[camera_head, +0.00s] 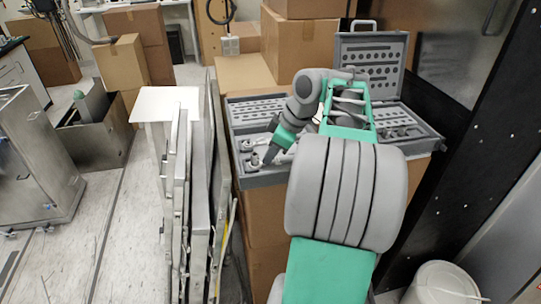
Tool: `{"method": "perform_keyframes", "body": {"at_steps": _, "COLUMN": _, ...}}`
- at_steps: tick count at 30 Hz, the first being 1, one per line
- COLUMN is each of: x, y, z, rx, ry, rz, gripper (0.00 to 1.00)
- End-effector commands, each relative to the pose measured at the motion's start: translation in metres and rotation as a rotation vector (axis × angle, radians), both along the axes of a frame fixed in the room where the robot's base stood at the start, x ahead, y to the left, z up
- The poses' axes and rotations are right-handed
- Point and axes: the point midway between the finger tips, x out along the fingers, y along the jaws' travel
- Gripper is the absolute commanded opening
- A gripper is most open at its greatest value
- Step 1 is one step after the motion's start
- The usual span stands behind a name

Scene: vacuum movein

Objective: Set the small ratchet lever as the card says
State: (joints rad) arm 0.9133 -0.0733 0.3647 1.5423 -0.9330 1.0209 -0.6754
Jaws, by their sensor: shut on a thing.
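An open grey tool case (275,178) lies on cardboard boxes, its lid (372,58) raised at the back. Rows of small dark and grey parts fill the case and lid. My gripper (269,157) reaches down over the front left part of the case. It is shut on a small part, too small and too covered to make out. Small grey fittings (251,163) sit just left of the fingertips. I cannot pick out the ratchet lever or its setting for certain. No card can be read. My arm hides the middle of the case.
Upright metal panels (198,190) and a white board (166,104) stand close left of the case. A dark wall panel (470,115) bounds the right, with a white bucket (440,284) below. Cardboard boxes (303,45) stack behind. Open floor (105,215) lies further left.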

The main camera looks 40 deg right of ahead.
Motion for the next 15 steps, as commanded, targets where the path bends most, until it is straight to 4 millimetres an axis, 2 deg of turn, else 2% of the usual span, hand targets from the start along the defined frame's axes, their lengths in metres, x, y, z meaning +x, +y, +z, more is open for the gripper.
{"method": "perform_keyframes", "body": {"at_steps": 7, "x": -0.0002, "y": 0.0001, "z": -0.0001, "rx": 0.001, "ry": 0.001, "rz": 0.000, "gripper": 0.00}}
{"method": "perform_keyframes", "body": {"at_steps": 8, "x": -0.0002, "y": 0.0001, "z": -0.0001, "rx": 0.001, "ry": 0.001, "rz": 0.000, "gripper": 0.08}}
{"method": "perform_keyframes", "body": {"at_steps": 15, "x": -0.0002, "y": 0.0001, "z": -0.0001, "rx": 0.001, "ry": 0.001, "rz": 0.000, "gripper": 0.27}}
